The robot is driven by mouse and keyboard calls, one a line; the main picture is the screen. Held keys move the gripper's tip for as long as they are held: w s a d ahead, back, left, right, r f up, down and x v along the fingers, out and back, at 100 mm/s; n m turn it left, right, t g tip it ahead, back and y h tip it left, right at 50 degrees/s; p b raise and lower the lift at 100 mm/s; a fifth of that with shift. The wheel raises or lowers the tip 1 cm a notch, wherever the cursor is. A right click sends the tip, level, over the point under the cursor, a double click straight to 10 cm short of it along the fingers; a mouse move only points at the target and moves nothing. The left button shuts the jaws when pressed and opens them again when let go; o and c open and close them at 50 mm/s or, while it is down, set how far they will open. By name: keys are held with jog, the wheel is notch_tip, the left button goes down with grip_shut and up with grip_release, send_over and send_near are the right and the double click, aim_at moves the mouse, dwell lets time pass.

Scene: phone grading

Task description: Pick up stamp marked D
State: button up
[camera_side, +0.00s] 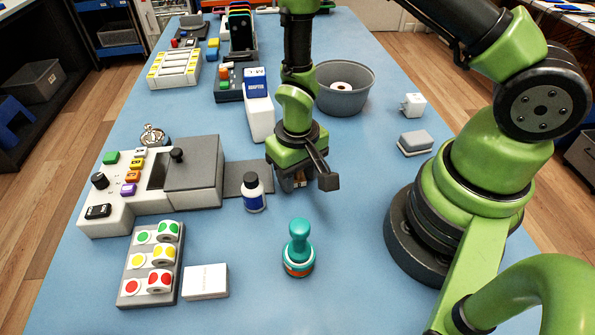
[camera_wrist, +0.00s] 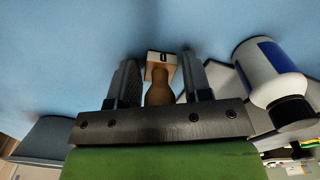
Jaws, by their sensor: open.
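A small wooden stamp (camera_wrist: 158,93) stands between the two fingers of my gripper (camera_wrist: 159,75) in the wrist view. The fingers are spread with a gap on each side of the handle. In the side view my gripper (camera_side: 298,182) is low over the blue table, and only a bit of the wooden stamp shows under it. A teal stamp (camera_side: 298,246) with an orange band stands upright in front of my gripper, apart from it.
A dark blue-and-white bottle (camera_side: 253,193) stands close left of my gripper; it also shows in the wrist view (camera_wrist: 266,72). A sticker-roll tray (camera_side: 128,288), white box (camera_side: 205,282) and button console (camera_side: 110,217) lie left. A grey bowl (camera_side: 343,101) is behind.

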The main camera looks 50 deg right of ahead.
jog(key=c, duration=0.6)
jog(key=shift+o, duration=0.2)
jog(key=shift+r, duration=0.1)
